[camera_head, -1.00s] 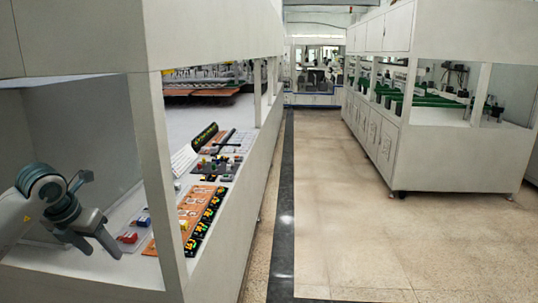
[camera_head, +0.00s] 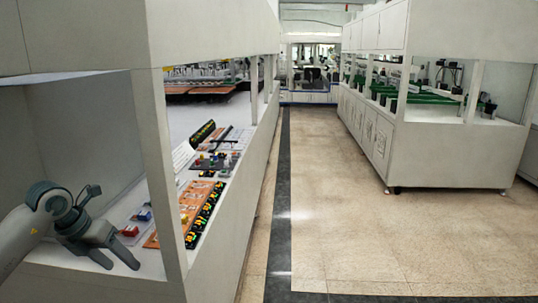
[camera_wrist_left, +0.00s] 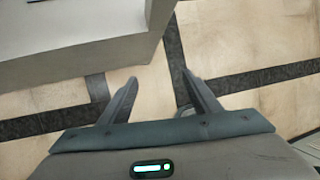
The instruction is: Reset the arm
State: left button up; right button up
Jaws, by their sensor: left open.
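My left gripper (camera_head: 117,262) is at the lower left of the head view, in front of the near end of the white cabinet. Its fingers are spread apart and nothing is between them. My right gripper is in neither view.
The white cabinet (camera_head: 230,240) has an open work surface with orange boards (camera_head: 197,200), a small red block (camera_head: 129,231) and a blue block (camera_head: 143,215). Another white cabinet (camera_head: 455,155) stands to the right. The tiled floor (camera_head: 370,240) between them is clear.

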pick_arm(q)
jog(key=w+d+f+n+t+h, duration=0.15)
jog(key=d+f+n+h, duration=0.45)
jog(key=d+f+h, duration=0.75)
jog(key=s+a+f+n+t+y, duration=0.1)
jog(key=s+f+n+t+y, duration=0.15)
jog(key=f+n, duration=0.6)
jog(key=s+a+f+n+t+y+b, duration=0.1)
jog(key=s+f+n+t+y, duration=0.2)
jog(key=f, duration=1.1)
jog(key=s+a+f+n+t+y, duration=0.15)
jog(key=f+n+y, duration=0.4)
jog(key=f, duration=0.55)
jog(key=s+a+f+n+g+y, duration=0.2)
jog(key=s+f+n+g+y, duration=0.45)
jog(key=s+f, duration=1.65)
jog(key=s+d+f+n+g, duration=0.1)
jog(key=s+f, duration=0.1)
jog(key=s, duration=0.8)
jog(key=s+d+f+n+g, duration=0.2)
jog(key=s+f, duration=0.1)
jog(key=s, duration=0.7)
jog(key=s+d+f+n+g+h, duration=0.1)
jog(key=s+f+n+g, duration=0.1)
jog(key=s, duration=0.8)
jog(key=shift+s+d+f+b, duration=0.25)
jog(key=shift+d+b, duration=0.1)
jog(key=shift+b, duration=0.1)
